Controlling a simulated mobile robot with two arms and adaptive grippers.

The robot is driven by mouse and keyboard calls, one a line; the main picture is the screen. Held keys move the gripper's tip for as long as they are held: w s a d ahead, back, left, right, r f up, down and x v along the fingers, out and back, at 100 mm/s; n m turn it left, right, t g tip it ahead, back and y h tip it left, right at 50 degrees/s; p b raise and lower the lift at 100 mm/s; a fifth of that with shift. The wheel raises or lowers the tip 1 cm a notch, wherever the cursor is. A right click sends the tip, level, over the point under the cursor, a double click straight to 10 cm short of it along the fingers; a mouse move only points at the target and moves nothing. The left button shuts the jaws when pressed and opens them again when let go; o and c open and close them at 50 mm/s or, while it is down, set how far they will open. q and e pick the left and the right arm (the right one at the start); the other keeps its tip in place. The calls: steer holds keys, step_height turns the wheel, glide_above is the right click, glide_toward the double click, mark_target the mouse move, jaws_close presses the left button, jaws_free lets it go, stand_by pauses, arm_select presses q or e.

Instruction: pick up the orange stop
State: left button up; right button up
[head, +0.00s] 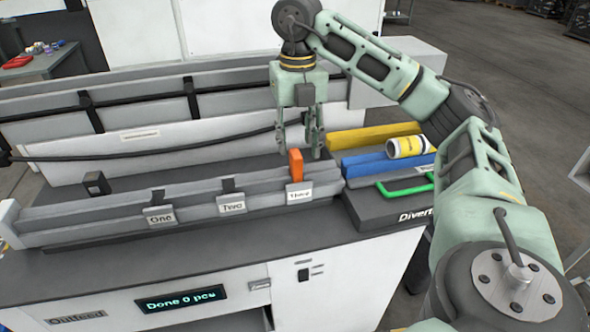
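The orange stop (296,165) stands upright on the grey rail, just behind the label plate that appears to read Three (299,193). My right gripper (301,150) points down over the rail, with its two fingers apart and nothing seen between them. Its fingertips are close to the top of the orange stop. Whether the fingers stand around it or behind it, I cannot tell. My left gripper is not in view.
Plates One (161,215) and Two (232,203) sit left along the rail. A small black block (96,183) stands at the far left. Right of the stop are a yellow bar (365,134), a blue bar (372,167), a yellow-white can (408,147) and a green handle (405,190).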

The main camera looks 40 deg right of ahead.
mark_target(296, 153)
steer(key=f, duration=0.4)
steer(key=shift+a+f+p, duration=0.2)
steer(key=shift+f+p, duration=0.15)
steer(key=shift+f, duration=0.05)
steer(key=shift+c, duration=0.4)
jaws_close()
